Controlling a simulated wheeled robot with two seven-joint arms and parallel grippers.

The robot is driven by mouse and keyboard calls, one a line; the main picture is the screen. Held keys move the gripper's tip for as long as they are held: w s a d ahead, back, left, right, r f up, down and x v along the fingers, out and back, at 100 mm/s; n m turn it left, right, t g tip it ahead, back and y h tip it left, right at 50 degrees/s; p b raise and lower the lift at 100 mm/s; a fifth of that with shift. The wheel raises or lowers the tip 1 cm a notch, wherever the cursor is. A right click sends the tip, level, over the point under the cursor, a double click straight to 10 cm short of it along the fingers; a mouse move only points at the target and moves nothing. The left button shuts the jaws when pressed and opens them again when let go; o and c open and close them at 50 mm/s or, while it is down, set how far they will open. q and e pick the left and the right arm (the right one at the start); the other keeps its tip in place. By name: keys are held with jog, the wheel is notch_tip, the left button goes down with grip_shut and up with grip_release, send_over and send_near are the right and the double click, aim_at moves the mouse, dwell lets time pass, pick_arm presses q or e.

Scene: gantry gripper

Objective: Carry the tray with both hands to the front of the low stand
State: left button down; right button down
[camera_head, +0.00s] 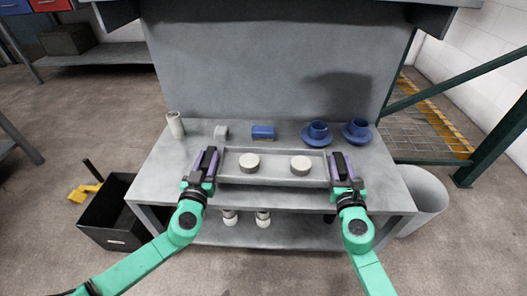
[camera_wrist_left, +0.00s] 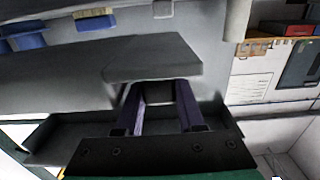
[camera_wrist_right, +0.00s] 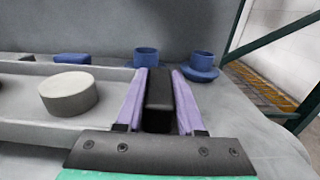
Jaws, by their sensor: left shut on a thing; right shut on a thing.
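The grey tray (camera_head: 274,179) is level over the front part of the grey workbench. It carries two pale round discs, one on the left (camera_head: 249,162) and one on the right (camera_head: 300,165). My left gripper (camera_head: 208,160) is shut on the tray's left end. My right gripper (camera_head: 341,165) is shut on its right end, with a black handle (camera_wrist_right: 159,90) between the purple fingers. I cannot tell whether the tray touches the bench top. No separate low stand can be made out.
On the workbench (camera_head: 165,172), behind the tray, stand a pale cylinder (camera_head: 175,125), a grey block (camera_head: 221,132), a blue block (camera_head: 262,132) and two blue cups on saucers (camera_head: 317,132) (camera_head: 357,130). A black bin (camera_head: 108,212) stands left, a pale bin (camera_head: 423,195) right.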

pick_arm(q)
jog(key=shift+w+a, duration=0.15)
jog(key=shift+a, duration=0.45)
pick_arm(e)
jog(key=shift+w+a, duration=0.4)
jog(key=shift+a, duration=0.1)
pick_arm(q)
jog(key=shift+r, duration=0.1)
pick_arm(e)
jog(key=shift+f, duration=0.1)
